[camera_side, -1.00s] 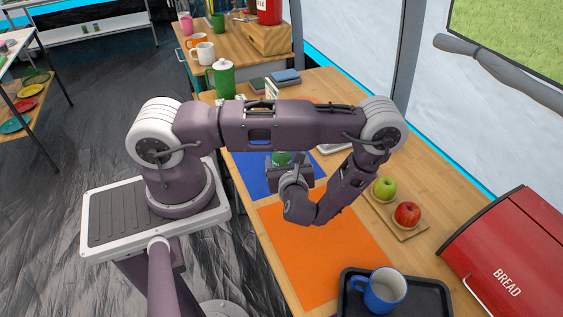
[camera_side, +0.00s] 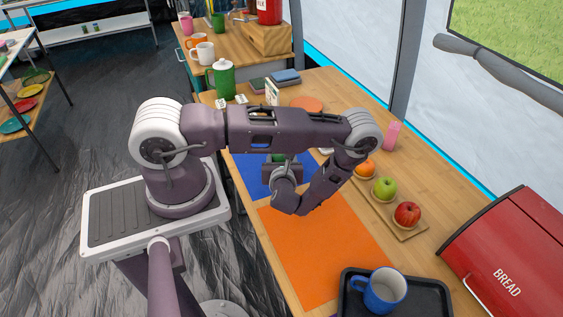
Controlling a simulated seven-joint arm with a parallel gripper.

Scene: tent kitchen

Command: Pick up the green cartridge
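A small patch of green (camera_side: 278,157), probably the green cartridge, shows just under my forearm, over the blue mat (camera_side: 245,174). My gripper (camera_side: 281,164) is right at this green patch, with its dark body in front of it. The fingertips are hidden, so I cannot tell whether they are closed on it. Most of the green thing is hidden by my arm and gripper.
An orange mat (camera_side: 325,245) lies in front and is clear. A board (camera_side: 407,231) with fruit and a pink cup (camera_side: 391,136) are to the right. A black tray (camera_side: 431,298) with a blue mug (camera_side: 384,290) and a red bread box (camera_side: 515,250) are nearer. A green pot (camera_side: 222,79) stands behind.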

